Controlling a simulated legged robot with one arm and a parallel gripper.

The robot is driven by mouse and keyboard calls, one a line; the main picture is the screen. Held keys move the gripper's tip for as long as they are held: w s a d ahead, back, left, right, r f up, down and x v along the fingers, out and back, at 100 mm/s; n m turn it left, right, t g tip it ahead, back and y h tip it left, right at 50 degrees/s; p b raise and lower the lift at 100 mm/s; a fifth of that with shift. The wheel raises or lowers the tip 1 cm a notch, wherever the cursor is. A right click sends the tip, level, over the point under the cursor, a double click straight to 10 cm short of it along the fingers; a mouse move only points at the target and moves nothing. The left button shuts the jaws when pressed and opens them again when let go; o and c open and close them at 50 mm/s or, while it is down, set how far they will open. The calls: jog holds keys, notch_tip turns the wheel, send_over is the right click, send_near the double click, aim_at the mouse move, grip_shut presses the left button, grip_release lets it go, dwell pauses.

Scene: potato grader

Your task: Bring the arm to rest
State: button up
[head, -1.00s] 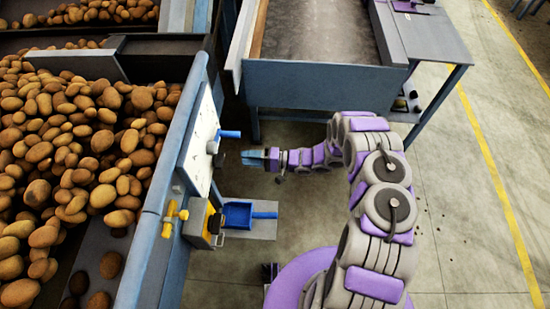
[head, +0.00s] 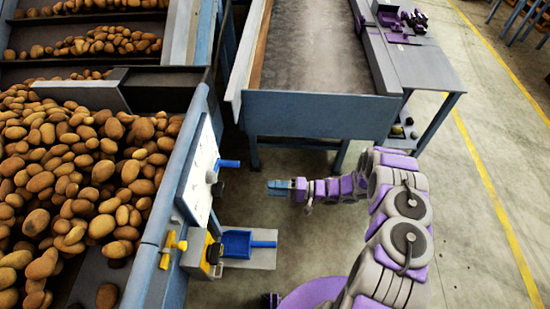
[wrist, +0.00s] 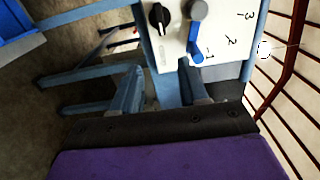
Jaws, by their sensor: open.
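My gripper (head: 279,187) is at the end of my purple and grey arm, in the middle of the head view. It points left toward the white control panel (head: 203,172) on the grader's side and stands apart from it. Nothing shows between its jaws. In the wrist view, the panel (wrist: 222,50) shows a black knob (wrist: 159,17), a blue lever (wrist: 194,45) and handwritten numbers. The blue lever also shows in the head view (head: 228,164).
Potatoes (head: 80,170) fill the grader bed at left. A conveyor (head: 310,60) stands behind the arm. The floor at right is clear.

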jog(key=w+d+r+n+t+h, duration=0.1)
jog(key=w+d+r+t+h, duration=0.35)
jog(key=w, duration=0.45)
jog(key=w+d+r+t+h, duration=0.2)
jog(key=w+d+r+h, duration=0.2)
jog(key=w+d+h, duration=0.3)
jog(key=s+d+r+m+h, duration=0.1)
jog(key=s+d+r+h, duration=0.2)
jog(key=d+r+h, duration=0.85)
jog(key=s+d+r+m+g+y, duration=0.1)
jog(key=s+r+g, duration=0.1)
jog(key=s+r, duration=0.65)
jog(key=s+d+r+g, duration=0.2)
jog(key=s+r, duration=0.3)
jog(key=s, duration=0.6)
jog(key=s+a+g+y, duration=0.1)
jog(key=s+a, duration=0.3)
jog(key=s, duration=0.5)
jog(key=s+a+r+n+g+y, duration=0.1)
jog(key=s+a+g, duration=0.2)
jog(key=s, duration=0.6)
jog(key=s+a+n+g+y, duration=0.1)
jog(key=s+a+g+y, duration=0.1)
jog(key=s+a, duration=0.4)
jog(key=s, duration=0.3)
jog(key=shift+s+r, duration=0.15)
jog(key=shift+r, duration=0.05)
